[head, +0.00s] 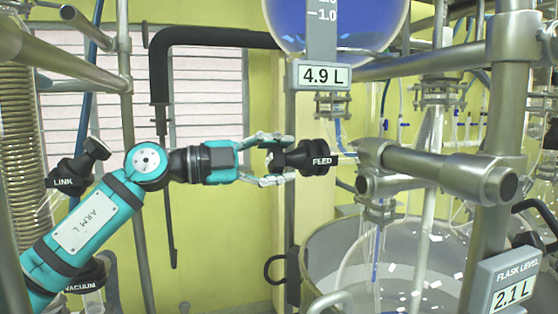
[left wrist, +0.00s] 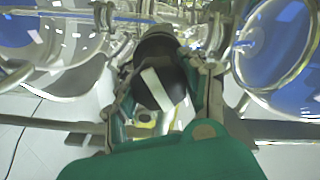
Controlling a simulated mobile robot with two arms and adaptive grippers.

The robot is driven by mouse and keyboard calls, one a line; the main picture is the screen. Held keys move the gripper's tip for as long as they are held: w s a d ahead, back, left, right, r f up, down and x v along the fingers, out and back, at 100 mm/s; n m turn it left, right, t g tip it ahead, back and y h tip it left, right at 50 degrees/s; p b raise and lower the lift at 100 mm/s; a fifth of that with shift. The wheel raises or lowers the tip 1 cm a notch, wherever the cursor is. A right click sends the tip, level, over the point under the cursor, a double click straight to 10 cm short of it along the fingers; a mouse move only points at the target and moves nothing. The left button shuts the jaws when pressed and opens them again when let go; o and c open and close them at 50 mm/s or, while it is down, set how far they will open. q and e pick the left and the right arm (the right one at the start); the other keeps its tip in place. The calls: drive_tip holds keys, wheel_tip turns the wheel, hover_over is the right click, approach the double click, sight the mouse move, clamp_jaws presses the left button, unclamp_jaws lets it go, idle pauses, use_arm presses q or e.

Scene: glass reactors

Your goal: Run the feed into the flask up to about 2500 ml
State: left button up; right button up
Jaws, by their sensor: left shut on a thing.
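The black FEED valve handle (head: 316,160) is in the middle of the head view, on a thin stem beside the metal pipes. My left gripper (head: 283,160) is shut on the handle's near end. In the left wrist view the black handle (left wrist: 160,75), with a white stripe, sits between the fingers. The feed vessel (head: 335,25) holds blue liquid at the top, and its display (head: 325,76) reads 4.9 L. The FLASK LEVEL display (head: 511,293) at the lower right reads 2.1 L. My right gripper is not in view.
A LINK handle (head: 78,172) and a VACUUM handle (head: 84,276) are at the left near my arm. A large round metal vessel (head: 345,235) stands at the lower right. Steel pipes and clamps crowd the right side. A yellow wall and shuttered window (head: 208,90) lie behind.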

use_arm(q)
drive_tip(key=m+b, duration=0.1)
drive_tip(key=m, duration=0.5)
drive_tip(key=shift+f+m, duration=0.15)
drive_tip(key=shift+m, duration=0.15)
drive_tip(key=m+b, duration=0.1)
drive_tip(key=m, duration=0.2)
drive_tip(key=shift+f+m, duration=0.1)
drive_tip(key=shift+m, duration=0.2)
drive_tip(key=m, duration=0.3)
drive_tip(key=shift+f+m+b, duration=0.1)
drive_tip(key=shift+m+b, duration=0.2)
drive_tip(key=shift+b, duration=0.05)
drive_tip(key=m+b, duration=0.1)
drive_tip(key=m, duration=0.5)
drive_tip(key=shift+w, duration=0.1)
drive_tip(key=m, duration=0.3)
drive_tip(key=shift+m+b, duration=0.3)
drive_tip(key=shift+m, duration=0.1)
drive_tip(key=shift+w+m, duration=0.1)
drive_tip(key=shift+m, duration=1.5)
drive_tip(key=o, duration=1.2)
drive_tip(key=shift+a, duration=0.1)
